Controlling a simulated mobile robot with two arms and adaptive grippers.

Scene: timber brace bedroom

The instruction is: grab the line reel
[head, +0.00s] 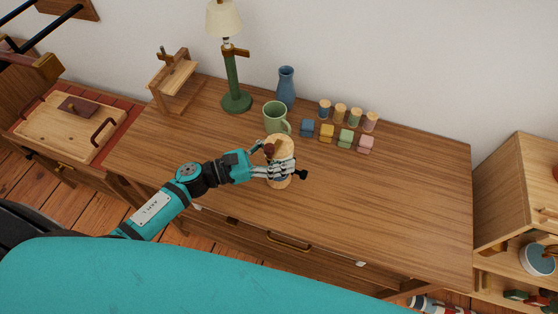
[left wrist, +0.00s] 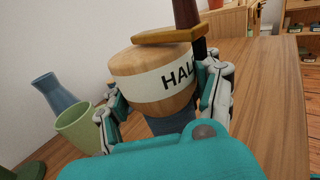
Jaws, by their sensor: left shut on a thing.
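The line reel (head: 281,147) is a rounded light-wood body. In the left wrist view the reel (left wrist: 132,65) has a white band with dark letters starting "HAL", and a brown bar with a dark upright handle at its top. My left gripper (head: 279,171) is shut on it, with fingers on both sides of it (left wrist: 165,105). The reel is over the desk; whether it touches the top cannot be told. Its lower part is partly hidden by my fingers. My right gripper is not in view.
A green mug (head: 275,117) stands just behind the reel, with a blue vase (head: 287,87) beyond. Small coloured blocks and several jars (head: 340,113) stand at the back right. A green lamp (head: 233,80) stands left. The desk's right part (head: 410,190) is clear.

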